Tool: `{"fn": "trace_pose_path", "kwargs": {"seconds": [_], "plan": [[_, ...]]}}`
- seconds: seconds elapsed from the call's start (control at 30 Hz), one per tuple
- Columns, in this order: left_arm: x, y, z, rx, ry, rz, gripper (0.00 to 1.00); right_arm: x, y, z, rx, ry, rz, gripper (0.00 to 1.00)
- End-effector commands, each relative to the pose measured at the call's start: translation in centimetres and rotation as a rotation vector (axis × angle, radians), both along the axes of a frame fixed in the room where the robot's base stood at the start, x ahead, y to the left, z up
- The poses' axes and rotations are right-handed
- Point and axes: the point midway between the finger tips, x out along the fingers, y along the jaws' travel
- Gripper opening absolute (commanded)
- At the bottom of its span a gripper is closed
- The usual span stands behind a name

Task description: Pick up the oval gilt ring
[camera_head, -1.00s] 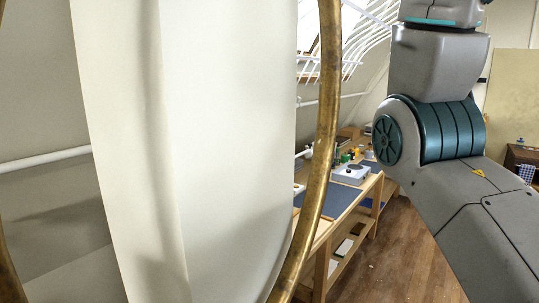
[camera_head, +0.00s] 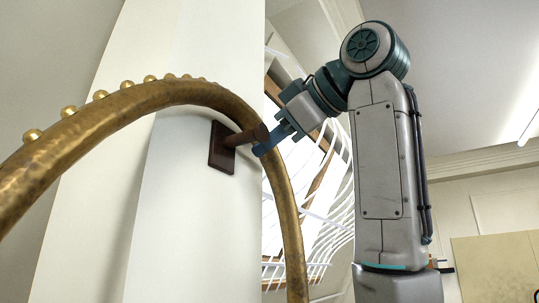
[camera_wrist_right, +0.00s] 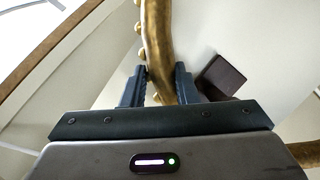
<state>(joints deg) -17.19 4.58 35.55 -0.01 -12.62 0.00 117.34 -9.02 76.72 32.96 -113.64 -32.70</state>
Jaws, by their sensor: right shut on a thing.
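The oval gilt ring (camera_head: 155,95) is a large hammered golden hoop with small round beads along its top. It fills the left and middle of the head view, its lower part cut off. My right gripper (camera_head: 261,148) is shut on its upper right side. In the right wrist view, the ring (camera_wrist_right: 157,35) passes between the two dark fingers of the gripper (camera_wrist_right: 160,80). A dark wooden peg (camera_head: 243,137) sticks out through the ring's opening from a brown plate; its round end overlaps the ring's band in the picture. I cannot tell whether they touch. My left gripper is not in view.
The peg's square plate (camera_head: 217,148) is fixed to a broad white upright (camera_head: 185,220) behind the ring; it also shows in the wrist view (camera_wrist_right: 222,76). White curved ribs (camera_head: 315,225) stand behind to the right. A pale board (camera_head: 497,265) is at the far right.

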Motion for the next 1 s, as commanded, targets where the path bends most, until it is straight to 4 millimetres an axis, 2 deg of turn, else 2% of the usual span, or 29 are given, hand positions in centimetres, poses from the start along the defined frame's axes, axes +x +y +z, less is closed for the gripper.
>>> {"fn": "trace_pose_path", "kwargs": {"seconds": [0.5, 0.9, 1.0], "plan": [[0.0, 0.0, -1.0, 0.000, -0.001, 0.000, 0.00, -0.1, -0.1, 4.7, 0.004, -0.002, -0.001, 0.00], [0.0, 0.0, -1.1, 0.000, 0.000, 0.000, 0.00, -0.1, -0.1, 6.5, 0.003, -0.002, -0.001, 0.00], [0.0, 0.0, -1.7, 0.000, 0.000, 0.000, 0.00, -0.7, -0.9, 6.3, 0.004, -0.004, -0.002, 0.00]]}}
